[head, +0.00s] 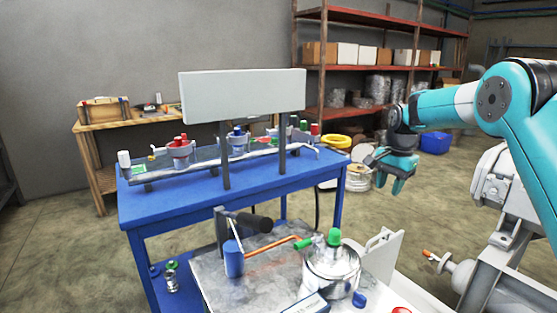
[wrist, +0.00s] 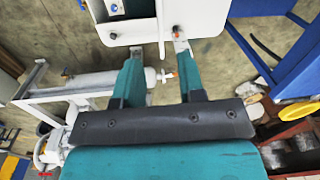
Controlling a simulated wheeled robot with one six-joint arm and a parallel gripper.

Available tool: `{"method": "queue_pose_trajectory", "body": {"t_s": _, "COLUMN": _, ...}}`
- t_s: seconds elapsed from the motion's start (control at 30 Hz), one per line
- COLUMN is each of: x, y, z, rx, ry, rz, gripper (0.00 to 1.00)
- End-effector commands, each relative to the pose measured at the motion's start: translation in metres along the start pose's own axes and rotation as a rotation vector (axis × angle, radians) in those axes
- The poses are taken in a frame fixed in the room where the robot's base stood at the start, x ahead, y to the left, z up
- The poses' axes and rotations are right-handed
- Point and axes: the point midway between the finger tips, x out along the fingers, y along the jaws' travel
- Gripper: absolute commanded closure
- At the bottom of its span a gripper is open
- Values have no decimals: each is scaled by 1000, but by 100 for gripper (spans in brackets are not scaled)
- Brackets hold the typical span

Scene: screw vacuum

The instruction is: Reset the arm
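My teal arm reaches in from the right in the head view, and my gripper (head: 395,186) hangs in the air to the right of the blue table (head: 190,207), fingers pointing down. In the wrist view my gripper (wrist: 158,55) shows two teal fingers set apart with an empty gap between them. Floor and part of a white machine show through that gap. Nothing is held.
On the blue table stand a grey panel (head: 243,95) and several small colored-cap devices. A metal worktop (head: 222,285) in front carries a metal pot (head: 331,270) with green caps. Shelving (head: 340,60) with boxes stands behind. Open floor lies between.

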Motion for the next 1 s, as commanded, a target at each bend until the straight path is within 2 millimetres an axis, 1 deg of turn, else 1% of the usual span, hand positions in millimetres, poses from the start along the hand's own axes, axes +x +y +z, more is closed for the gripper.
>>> {"method": "queue_pose_trajectory", "body": {"t_s": 0.03, "x": -27, "y": -2, "z": 23, "rx": -83, "ry": -3, "rz": -14, "gripper": 64}}
{"method": "queue_pose_trajectory", "body": {"t_s": 0.07, "x": -40, "y": -2, "z": 39, "rx": -145, "ry": -8, "rz": -22, "gripper": 64}}
{"method": "queue_pose_trajectory", "body": {"t_s": 0.1, "x": -57, "y": 0, "z": 64, "rx": -239, "ry": -15, "rz": -35, "gripper": 64}}
{"method": "queue_pose_trajectory", "body": {"t_s": 0.17, "x": -82, "y": 8, "z": 104, "rx": -392, "ry": -28, "rz": -57, "gripper": 64}}
{"method": "queue_pose_trajectory", "body": {"t_s": 0.2, "x": -97, "y": 15, "z": 132, "rx": -496, "ry": -37, "rz": -74, "gripper": 64}}
{"method": "queue_pose_trajectory", "body": {"t_s": 0.27, "x": -117, "y": 30, "z": 173, "rx": -648, "ry": -50, "rz": -101, "gripper": 64}}
{"method": "queue_pose_trajectory", "body": {"t_s": 0.3, "x": -129, "y": 42, "z": 200, "rx": -749, "ry": -59, "rz": -120, "gripper": 64}}
{"method": "queue_pose_trajectory", "body": {"t_s": 0.37, "x": -144, "y": 64, "z": 240, "rx": -898, "ry": -72, "rz": -152, "gripper": 64}}
{"method": "queue_pose_trajectory", "body": {"t_s": 0.4, "x": -152, "y": 81, "z": 265, "rx": -995, "ry": -81, "rz": -173, "gripper": 64}}
{"method": "queue_pose_trajectory", "body": {"t_s": 0.47, "x": -162, "y": 106, "z": 300, "rx": -1131, "ry": -93, "rz": -206, "gripper": 64}}
{"method": "queue_pose_trajectory", "body": {"t_s": 0.5, "x": -166, "y": 123, "z": 320, "rx": -1212, "ry": -100, "rz": -228, "gripper": 64}}
{"method": "queue_pose_trajectory", "body": {"t_s": 0.53, "x": -168, "y": 135, "z": 334, "rx": -1269, "ry": -105, "rz": -244, "gripper": 64}}
{"method": "queue_pose_trajectory", "body": {"t_s": 0.6, "x": -171, "y": 161, "z": 360, "rx": -1380, "ry": -115, "rz": -277, "gripper": 64}}
{"method": "queue_pose_trajectory", "body": {"t_s": 0.7, "x": -170, "y": 188, "z": 384, "rx": -1491, "ry": -124, "rz": -313, "gripper": 64}}
{"method": "queue_pose_trajectory", "body": {"t_s": 0.73, "x": -170, "y": 194, "z": 389, "rx": -1512, "ry": -127, "rz": -320, "gripper": 64}}
{"method": "queue_pose_trajectory", "body": {"t_s": 0.83, "x": -168, "y": 204, "z": 398, "rx": -1555, "ry": -131, "rz": -334, "gripper": 64}}
{"method": "queue_pose_trajectory", "body": {"t_s": 1.0, "x": -166, "y": 206, "z": 399, "rx": -1562, "ry": -133, "rz": -336, "gripper": 64}}
